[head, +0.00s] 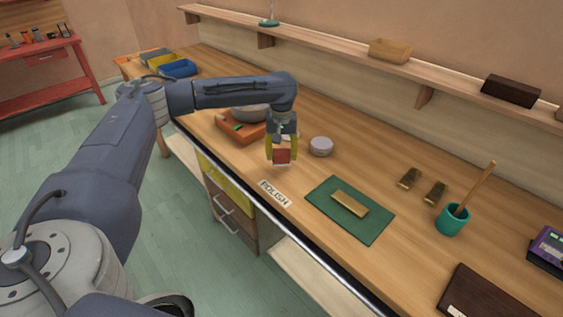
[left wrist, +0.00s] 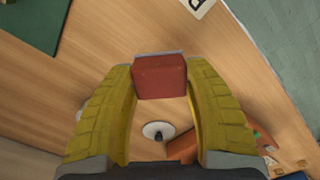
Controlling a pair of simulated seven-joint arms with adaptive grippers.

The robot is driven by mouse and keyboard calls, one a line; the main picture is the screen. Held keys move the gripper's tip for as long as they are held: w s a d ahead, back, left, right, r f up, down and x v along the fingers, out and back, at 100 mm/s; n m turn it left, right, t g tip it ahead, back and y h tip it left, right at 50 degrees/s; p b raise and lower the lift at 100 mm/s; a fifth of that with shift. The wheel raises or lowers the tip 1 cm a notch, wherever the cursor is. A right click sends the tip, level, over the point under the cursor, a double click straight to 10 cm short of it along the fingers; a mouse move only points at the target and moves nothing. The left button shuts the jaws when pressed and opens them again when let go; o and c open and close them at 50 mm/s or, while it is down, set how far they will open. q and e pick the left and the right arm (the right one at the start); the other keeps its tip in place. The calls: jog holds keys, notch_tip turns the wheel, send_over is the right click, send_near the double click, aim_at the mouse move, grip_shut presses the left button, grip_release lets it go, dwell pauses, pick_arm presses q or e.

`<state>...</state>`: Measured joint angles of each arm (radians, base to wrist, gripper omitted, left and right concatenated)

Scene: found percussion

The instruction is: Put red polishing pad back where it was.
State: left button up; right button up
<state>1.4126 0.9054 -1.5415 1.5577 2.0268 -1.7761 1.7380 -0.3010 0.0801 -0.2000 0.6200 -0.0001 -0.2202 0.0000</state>
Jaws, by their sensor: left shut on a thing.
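The red polishing pad (head: 282,156) is held in my left gripper (head: 283,151), above the workbench near its front edge. In the left wrist view the pad (left wrist: 160,77) is a dull red block with a greyish edge, pinched between the two yellow fingers. A white POLISH label (head: 274,193) lies on the bench below and in front of the gripper. A green mat (head: 374,228) with a brass-coloured bar (head: 349,203) on it lies to the right. My right gripper is not in view.
A round grey tin (head: 321,146) stands just right of the gripper. An orange tray (head: 229,128) with a grey round thing lies behind-left. A teal cup (head: 452,220) with a stick and two small brown blocks (head: 409,178) are further right. Bare wood surrounds the label.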

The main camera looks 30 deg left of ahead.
aim_at(281, 162)
pick_arm(q)
jog(key=shift+f, duration=2)
jog(key=shift+f, duration=0.15)
jog(key=o, duration=1.2)
notch_tip(281, 162, up, 12)
jog(key=shift+r, duration=0.2)
